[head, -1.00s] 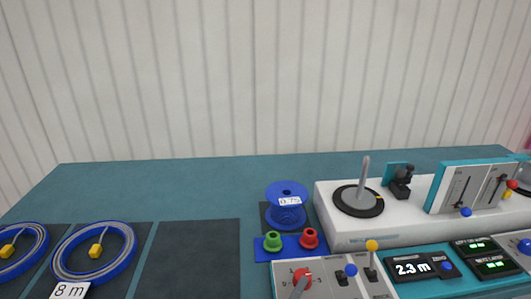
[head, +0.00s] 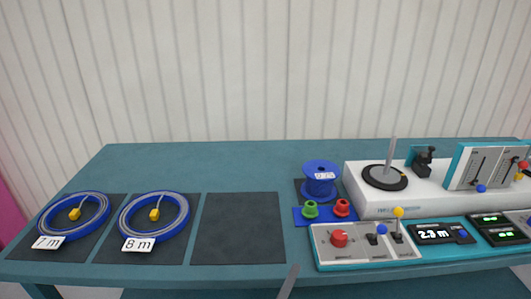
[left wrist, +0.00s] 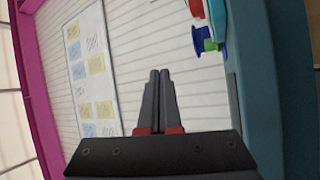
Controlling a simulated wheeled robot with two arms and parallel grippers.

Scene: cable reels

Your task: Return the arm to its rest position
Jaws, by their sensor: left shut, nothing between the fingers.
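My left gripper (left wrist: 160,74) is shut and empty in the left wrist view, its two dark fingers side by side. In the head view only a thin grey piece of it (head: 289,282) shows at the bottom edge, in front of the table's front edge and below the control panel. It touches nothing that I can see. My right gripper is not in view.
Two blue cable coils, labelled 7 m (head: 75,233) and 8 m (head: 125,225), lie on dark mats. A third mat (head: 238,240) is bare. A blue spool (head: 320,188), a control panel (head: 325,255) and a white machine (head: 375,206) stand right of it.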

